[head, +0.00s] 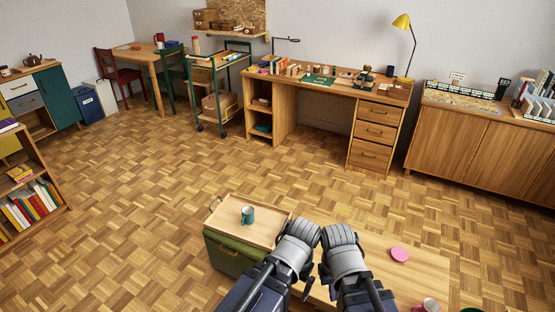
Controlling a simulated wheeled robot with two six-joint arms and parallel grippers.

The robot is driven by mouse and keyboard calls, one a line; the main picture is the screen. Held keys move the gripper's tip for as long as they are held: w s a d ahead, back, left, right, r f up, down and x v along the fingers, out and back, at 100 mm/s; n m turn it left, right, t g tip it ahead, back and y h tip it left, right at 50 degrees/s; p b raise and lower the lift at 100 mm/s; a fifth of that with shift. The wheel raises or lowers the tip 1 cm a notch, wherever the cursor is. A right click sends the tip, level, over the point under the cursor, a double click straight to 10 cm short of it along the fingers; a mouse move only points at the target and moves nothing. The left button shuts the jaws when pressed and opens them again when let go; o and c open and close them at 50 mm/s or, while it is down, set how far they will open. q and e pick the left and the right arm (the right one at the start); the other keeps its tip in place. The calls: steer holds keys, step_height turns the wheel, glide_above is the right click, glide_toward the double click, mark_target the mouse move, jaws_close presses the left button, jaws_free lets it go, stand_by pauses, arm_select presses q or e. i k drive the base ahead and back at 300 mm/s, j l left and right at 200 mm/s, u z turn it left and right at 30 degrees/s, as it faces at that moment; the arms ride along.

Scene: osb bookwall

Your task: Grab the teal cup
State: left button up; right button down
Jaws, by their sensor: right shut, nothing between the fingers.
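The teal cup (248,215) stands upright on a light wooden tray (225,228), which rests on a green box (230,257) in the lower middle of the head view. My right gripper (340,234) is to the right of the tray, shut and empty, apart from the cup. My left gripper (302,232) is beside it, closer to the tray's right edge. Its fingers are hidden from this angle, so I cannot tell whether it is open.
A low wooden table (428,275) lies under and right of my arms. It holds a pink disc (400,255) and a pink mug (431,305). Open parquet floor (200,170) lies beyond, up to a desk (375,130) and a green trolley (213,95).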

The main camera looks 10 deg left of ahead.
mark_target(247, 212)
steer(key=i+j+u, duration=0.2)
steer(key=i+j, duration=1.15)
steer(key=i, duration=0.05)
